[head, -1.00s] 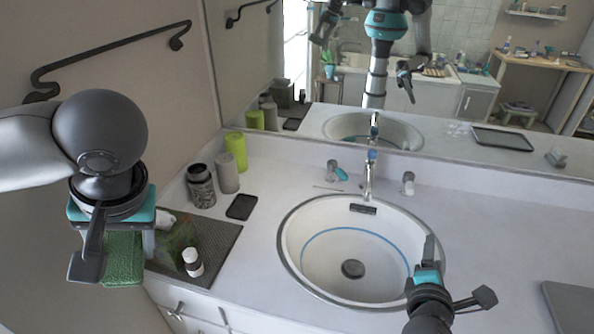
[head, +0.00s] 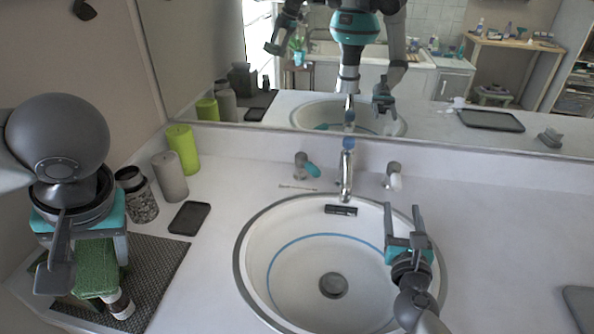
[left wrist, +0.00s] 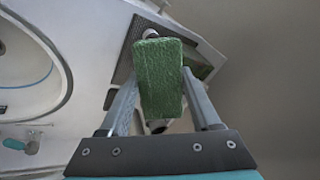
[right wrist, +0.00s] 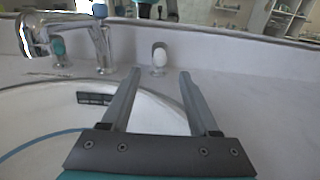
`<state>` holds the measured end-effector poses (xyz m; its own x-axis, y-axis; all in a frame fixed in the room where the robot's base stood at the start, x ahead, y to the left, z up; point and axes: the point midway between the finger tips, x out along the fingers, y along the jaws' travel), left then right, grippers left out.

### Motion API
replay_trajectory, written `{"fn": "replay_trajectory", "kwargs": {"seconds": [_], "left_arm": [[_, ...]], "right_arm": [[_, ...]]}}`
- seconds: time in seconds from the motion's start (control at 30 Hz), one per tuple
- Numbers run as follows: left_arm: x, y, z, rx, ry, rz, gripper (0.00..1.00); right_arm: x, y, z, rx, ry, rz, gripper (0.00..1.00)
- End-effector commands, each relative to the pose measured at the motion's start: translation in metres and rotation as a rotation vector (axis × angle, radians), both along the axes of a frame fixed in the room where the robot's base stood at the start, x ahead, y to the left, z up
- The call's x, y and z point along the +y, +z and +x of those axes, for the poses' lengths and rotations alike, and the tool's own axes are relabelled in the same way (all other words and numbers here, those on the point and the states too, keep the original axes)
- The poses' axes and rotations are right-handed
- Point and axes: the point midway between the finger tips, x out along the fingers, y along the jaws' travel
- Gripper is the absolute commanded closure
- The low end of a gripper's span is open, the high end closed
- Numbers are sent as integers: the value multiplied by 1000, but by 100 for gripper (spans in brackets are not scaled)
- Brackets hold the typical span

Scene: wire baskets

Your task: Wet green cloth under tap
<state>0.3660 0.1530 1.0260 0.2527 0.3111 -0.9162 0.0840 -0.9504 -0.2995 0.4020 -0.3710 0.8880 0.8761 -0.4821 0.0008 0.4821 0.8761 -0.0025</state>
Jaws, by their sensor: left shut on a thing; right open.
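The green cloth (head: 97,270) is a folded, block-like piece held in my left gripper (head: 88,262), over the dark mat at the left of the counter. It also shows between the fingers in the left wrist view (left wrist: 160,78). The chrome tap (head: 346,172) stands behind the round white sink (head: 290,270), its spout over the basin. My right gripper (head: 403,222) is open and empty above the right rim of the sink. In the right wrist view its fingers (right wrist: 160,85) point toward the white-tipped right tap handle (right wrist: 159,58). Whether water runs cannot be told.
A teal-tipped left handle (head: 305,166) is beside the tap. A dark phone (head: 190,218), a patterned jar (head: 138,196), grey candle (head: 170,177) and green candle (head: 183,150) stand left. The mat (head: 160,262) holds a white-capped bottle (head: 120,305). The right counter is mostly clear.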

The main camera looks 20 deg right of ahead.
Motion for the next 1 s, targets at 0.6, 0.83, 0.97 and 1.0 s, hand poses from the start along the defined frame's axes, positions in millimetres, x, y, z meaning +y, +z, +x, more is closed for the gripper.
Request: {"fn": "replay_trajectory", "kwargs": {"seconds": [0.6,0.83,0.97,1.0], "left_arm": [[0,-6,0,0,0,0,81],[0,-8,0,0,0,0,81],[0,-8,0,0,0,0,81],[0,-8,0,0,0,0,81]], "right_arm": [[-46,0,82,-2,-1,1,39],[-53,1,95,-1,0,3,39],[-54,1,97,-1,0,2,39],[-54,1,97,-1,0,3,39]]}}
